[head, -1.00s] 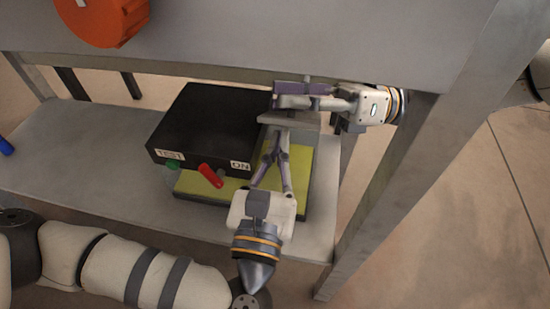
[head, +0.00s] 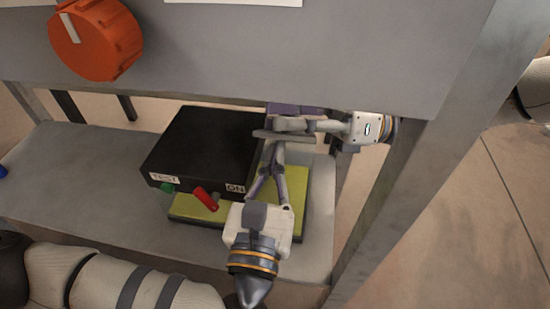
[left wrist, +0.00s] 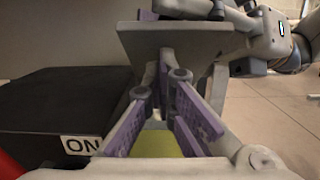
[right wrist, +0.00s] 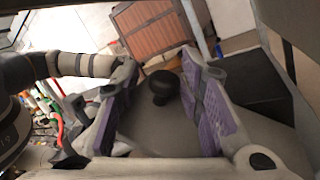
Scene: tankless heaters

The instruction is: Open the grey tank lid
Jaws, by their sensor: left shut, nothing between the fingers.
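The grey tank lid (head: 284,136) is tilted up beside the black box; in the left wrist view the lid (left wrist: 205,42) is a raised grey plate. My left gripper (head: 277,152) is shut and empty, fingertips close to the lid's near side; contact is unclear. It also shows in the left wrist view (left wrist: 164,68). My right gripper (head: 282,116) is behind the lid, coming in from the right. In the right wrist view its fingers (right wrist: 160,75) are apart, on either side of a black knob (right wrist: 159,97) on a grey surface; whether they touch it is unclear.
The black box (head: 205,145) with TEST and ON labels, a green button (head: 167,187) and a red lever (head: 206,199) stands left of my grippers. The yellow-green base (head: 318,195) is on the grey shelf (head: 75,180). A panel with an orange dial (head: 97,45) overhangs.

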